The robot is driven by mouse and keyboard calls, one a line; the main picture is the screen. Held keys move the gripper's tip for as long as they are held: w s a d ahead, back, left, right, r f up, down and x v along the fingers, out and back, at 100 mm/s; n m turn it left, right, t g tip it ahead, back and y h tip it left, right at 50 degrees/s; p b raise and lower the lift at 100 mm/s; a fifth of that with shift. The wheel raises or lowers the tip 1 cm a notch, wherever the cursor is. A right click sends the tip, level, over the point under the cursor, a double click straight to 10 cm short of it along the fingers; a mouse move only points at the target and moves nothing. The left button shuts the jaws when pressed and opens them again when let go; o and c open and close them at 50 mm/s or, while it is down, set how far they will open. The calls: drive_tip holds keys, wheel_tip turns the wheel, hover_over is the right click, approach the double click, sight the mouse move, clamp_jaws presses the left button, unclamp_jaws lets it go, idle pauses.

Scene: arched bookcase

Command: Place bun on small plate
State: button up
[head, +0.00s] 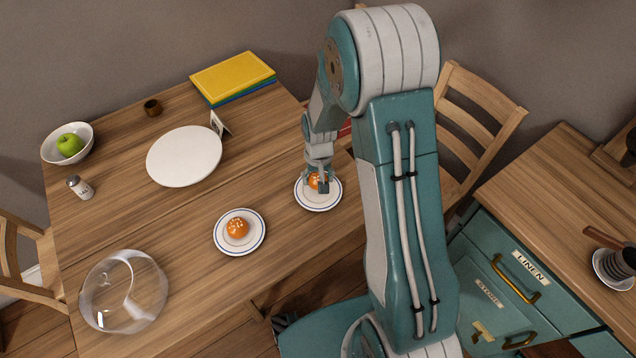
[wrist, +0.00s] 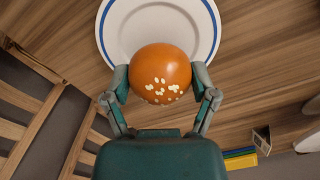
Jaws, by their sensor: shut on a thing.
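My gripper (head: 318,184) is shut on a round orange-brown bun with pale seeds (wrist: 160,75). In the head view this bun (head: 314,180) is partly hidden by the fingers. It is over or on a small white plate with a blue rim (head: 328,204); I cannot tell whether it touches the plate. In the wrist view the plate (wrist: 125,28) lies behind the bun. A second small blue-rimmed plate (head: 224,244) with another bun (head: 237,228) on it stands to the lower left.

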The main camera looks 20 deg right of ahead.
drive_tip(key=shift+a+f, duration=0.2)
drive_tip(key=shift+f, duration=1.05)
drive_tip(key=shift+d, duration=0.2)
drive_tip(key=shift+d, duration=0.1)
drive_tip(key=o, duration=1)
